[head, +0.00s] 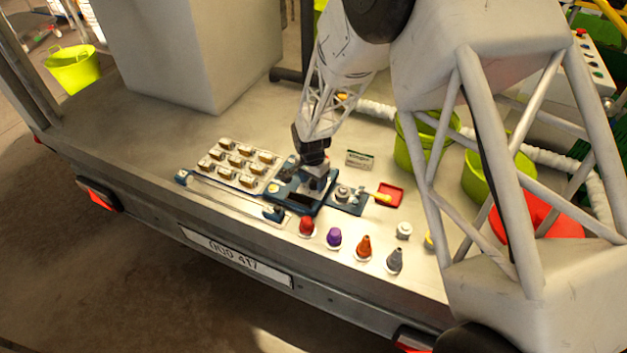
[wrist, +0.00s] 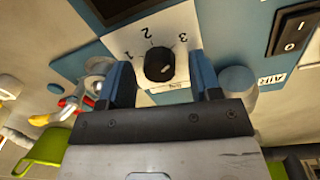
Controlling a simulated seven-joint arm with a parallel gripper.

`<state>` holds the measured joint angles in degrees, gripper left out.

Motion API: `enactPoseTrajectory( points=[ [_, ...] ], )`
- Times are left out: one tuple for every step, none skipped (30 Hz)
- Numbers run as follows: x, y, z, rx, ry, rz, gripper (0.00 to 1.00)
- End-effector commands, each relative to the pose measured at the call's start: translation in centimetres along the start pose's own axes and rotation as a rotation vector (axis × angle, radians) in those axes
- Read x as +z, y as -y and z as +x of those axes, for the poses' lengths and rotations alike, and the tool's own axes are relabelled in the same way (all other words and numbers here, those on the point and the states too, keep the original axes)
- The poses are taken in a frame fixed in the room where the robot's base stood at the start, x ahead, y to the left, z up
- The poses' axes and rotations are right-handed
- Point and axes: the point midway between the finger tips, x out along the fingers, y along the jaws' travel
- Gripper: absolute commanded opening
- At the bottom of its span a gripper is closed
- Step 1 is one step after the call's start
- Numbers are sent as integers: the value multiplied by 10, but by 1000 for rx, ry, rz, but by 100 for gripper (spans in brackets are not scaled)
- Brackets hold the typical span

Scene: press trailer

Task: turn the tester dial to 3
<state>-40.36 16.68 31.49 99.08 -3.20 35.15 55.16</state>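The tester dial (wrist: 158,60) is a dark round knob on a white plate (wrist: 186,22) printed 1, 2 and 3, set in a blue panel. I cannot tell which number it points to. My gripper (wrist: 163,75) is open, with one blue-dark finger on each side of the dial and gaps between. I cannot tell whether the fingertips are level with the knob. In the head view my gripper (head: 312,157) hangs over the blue tester (head: 296,196) and hides the dial.
In the head view, a tray of small parts (head: 238,164) stands left, coloured cones (head: 334,238) in front, and a red tray (head: 389,194) right.

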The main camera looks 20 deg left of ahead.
Motion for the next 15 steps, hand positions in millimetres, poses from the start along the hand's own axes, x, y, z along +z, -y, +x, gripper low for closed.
enactPoseTrajectory(
  points=[
    [0, 0, 0, 0, 0, 0, 58],
    [0, 0, 0, 0, 0, 0, 58],
    [0, 0, 0, 0, 0, 0, 58],
    [0, 0, 0, 0, 0, 0, 58],
    [0, 0, 0, 0, 0, 0, 58],
    [0, 0, 0, 0, 0, 0, 58],
    [0, 0, -1, 0, 0, 0, 58],
    [0, 0, -2, 0, 0, 0, 58],
    [0, 0, -3, 0, 0, 0, 58],
    [0, 0, -4, 0, 0, 0, 58],
    [0, 0, -6, -1, 0, 0, 58],
    [0, 0, -9, -1, -1, 0, 58],
    [0, 0, -12, -1, -1, 0, 58],
    [0, 0, -15, -1, -1, 0, 58],
    [0, 0, -19, -1, -1, 0, 58]
  ],
)
